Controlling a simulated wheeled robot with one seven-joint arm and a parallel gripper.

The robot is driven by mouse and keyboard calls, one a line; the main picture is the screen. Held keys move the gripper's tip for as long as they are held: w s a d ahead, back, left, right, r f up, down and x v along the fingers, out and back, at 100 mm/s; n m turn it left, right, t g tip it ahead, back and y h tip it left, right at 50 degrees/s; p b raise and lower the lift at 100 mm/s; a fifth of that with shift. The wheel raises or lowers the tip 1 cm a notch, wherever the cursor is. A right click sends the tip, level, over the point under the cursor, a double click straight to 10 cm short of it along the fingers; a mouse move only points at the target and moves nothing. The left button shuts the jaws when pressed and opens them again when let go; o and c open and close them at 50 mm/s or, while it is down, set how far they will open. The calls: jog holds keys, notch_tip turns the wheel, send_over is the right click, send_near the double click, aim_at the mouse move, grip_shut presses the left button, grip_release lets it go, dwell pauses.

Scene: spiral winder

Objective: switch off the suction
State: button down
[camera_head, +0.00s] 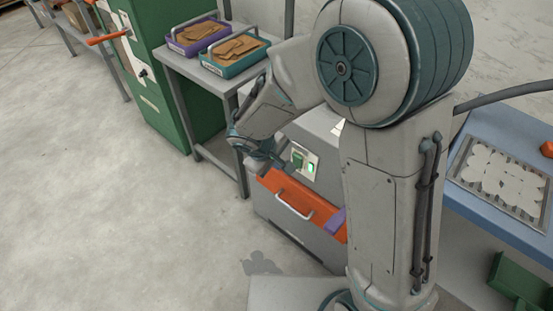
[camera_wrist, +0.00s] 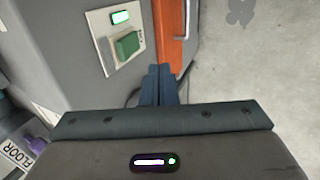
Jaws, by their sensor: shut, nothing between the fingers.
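The suction unit is a grey cabinet (camera_head: 328,141) with an orange drawer (camera_head: 287,199) that has a pale handle. Its switch plate (camera_head: 303,160) carries a green rocker switch (camera_head: 297,159) and a lit green lamp (camera_head: 311,168). In the wrist view the plate shows at upper left, with the green switch (camera_wrist: 128,44) below the glowing lamp (camera_wrist: 121,17). My gripper (camera_head: 268,160) is just left of the plate in the head view. In the wrist view its fingers (camera_wrist: 159,72) are together and empty, below and right of the switch, apart from it.
A grey table (camera_head: 186,67) with a purple tray (camera_head: 183,49) and a teal tray (camera_head: 226,73) stands behind. A green cabinet (camera_head: 164,106) is at its left. A blue bench (camera_head: 500,216) with a tray of white discs is at right. The floor at left is clear.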

aim_at(297, 161)
jog(key=w+d+f, duration=0.4)
jog(key=w+f, duration=0.1)
jog(key=shift+f, duration=0.2)
